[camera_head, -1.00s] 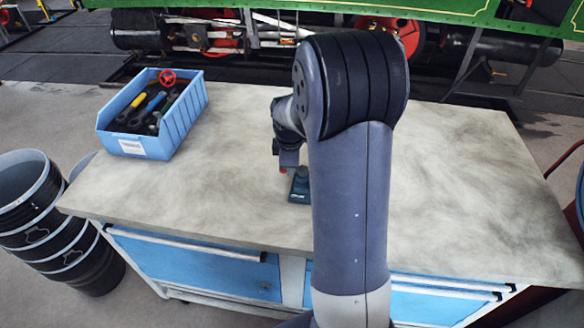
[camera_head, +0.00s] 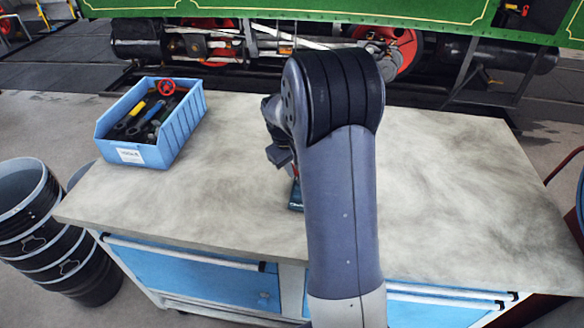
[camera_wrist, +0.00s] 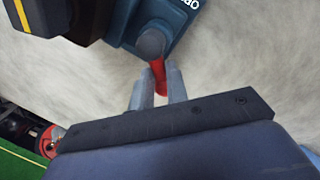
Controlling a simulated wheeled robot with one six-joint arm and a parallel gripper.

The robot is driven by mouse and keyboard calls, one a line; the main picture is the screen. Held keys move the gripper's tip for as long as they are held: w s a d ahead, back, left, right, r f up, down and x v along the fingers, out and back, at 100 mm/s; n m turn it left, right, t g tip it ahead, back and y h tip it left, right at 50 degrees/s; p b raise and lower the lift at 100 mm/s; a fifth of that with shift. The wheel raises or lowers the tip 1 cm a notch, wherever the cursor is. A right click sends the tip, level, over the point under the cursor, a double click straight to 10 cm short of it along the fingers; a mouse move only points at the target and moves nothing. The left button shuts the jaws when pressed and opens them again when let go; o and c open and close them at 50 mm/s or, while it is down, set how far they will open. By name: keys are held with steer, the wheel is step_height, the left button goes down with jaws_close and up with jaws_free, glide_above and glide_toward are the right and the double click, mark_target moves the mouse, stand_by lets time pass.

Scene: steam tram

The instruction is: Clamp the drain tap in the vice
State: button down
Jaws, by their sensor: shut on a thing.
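A small teal vice (camera_head: 295,197) stands on the workbench, mostly hidden behind my arm in the head view. In the wrist view, its teal body (camera_wrist: 172,25) carries partly cut-off white lettering and a round grey knob. My gripper (camera_wrist: 160,76) is shut on a thin red bar (camera_wrist: 158,78) right beside that knob. I cannot tell whether the bar belongs to the vice or to the drain tap. A black part with a yellow stripe (camera_wrist: 40,15) fills the top left corner of the wrist view; it may be the tap, but I cannot tell.
A blue bin (camera_head: 168,145) with several tools and a red handwheel (camera_head: 167,87) stands at the bench's left. The bench top (camera_head: 450,190) is clear on the right. Stacked black buckets (camera_head: 35,225) stand left of the bench. A green locomotive (camera_head: 300,12) is behind.

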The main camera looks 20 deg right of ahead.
steer(key=shift+d+m, duration=0.15)
steer(key=shift+m, duration=0.45)
steer(key=c, duration=1.4)
jaws_free()
steer(key=r, duration=0.3)
steer(key=a+r, duration=0.1)
steer(key=r, duration=0.3)
steer(key=a+r, duration=0.1)
steer(key=r, duration=0.2)
steer(key=shift+s+r+b, duration=0.1)
steer(key=shift+r+b, duration=0.2)
steer(key=shift+r, duration=0.05)
steer(key=shift+f, duration=0.1)
steer(key=f, duration=0.3)
steer(key=d+f, duration=0.1)
steer(key=f, duration=0.3)
steer(key=d+f, duration=0.1)
steer(key=f, duration=0.2)
steer(key=shift+f+p, duration=0.3)
